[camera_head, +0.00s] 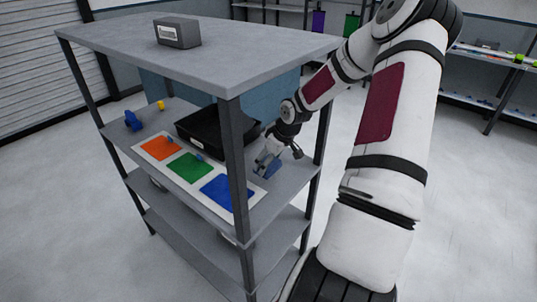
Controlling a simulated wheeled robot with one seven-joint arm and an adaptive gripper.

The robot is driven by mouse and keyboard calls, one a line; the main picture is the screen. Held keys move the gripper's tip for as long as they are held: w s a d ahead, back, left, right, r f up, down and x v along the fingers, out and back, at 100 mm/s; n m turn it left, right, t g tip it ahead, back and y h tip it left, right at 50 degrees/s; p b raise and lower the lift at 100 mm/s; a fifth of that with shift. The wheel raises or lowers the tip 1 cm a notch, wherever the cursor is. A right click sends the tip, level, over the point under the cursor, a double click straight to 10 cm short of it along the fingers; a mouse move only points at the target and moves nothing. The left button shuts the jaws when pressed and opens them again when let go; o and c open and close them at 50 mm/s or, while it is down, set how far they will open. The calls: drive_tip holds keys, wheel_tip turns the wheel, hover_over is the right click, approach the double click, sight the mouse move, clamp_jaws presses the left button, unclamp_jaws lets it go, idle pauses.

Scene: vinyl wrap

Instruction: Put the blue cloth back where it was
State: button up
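A small blue piece (272,169), which looks like the blue cloth, is at the fingertips of my gripper (279,157), over the right part of the middle shelf. The view is too small to tell whether the fingers hold it or only stand around it, or whether it touches the shelf. A white mat (209,203) with orange (157,149), green (186,169) and blue (222,194) squares lies along the shelf's front, left of my gripper. The blue square looks bare. Small bluish pieces lie on the orange and green squares.
A black tray (192,130) stands behind the mat. A blue object (132,121) and a yellow one (161,104) are at the shelf's left end. The rack's front post (234,160) and top board (210,62) surround the shelf. A grey box (177,32) sits on top.

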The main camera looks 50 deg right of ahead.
drive_tip(key=w+d, duration=0.4)
drive_tip(key=w+d+f, duration=0.1)
drive_tip(key=w+d, duration=0.1)
drive_tip(key=d, duration=0.1)
drive_tip(key=shift+w+d, duration=0.1)
drive_tip(key=shift+w, duration=0.15)
drive_tip(key=shift+w+d+f, duration=0.15)
drive_tip(key=shift+f, duration=0.05)
drive_tip(key=shift+f+p, duration=0.3)
drive_tip(key=shift+f, duration=1.25)
drive_tip(key=o, duration=1)
drive_tip(key=shift+v, duration=3.8)
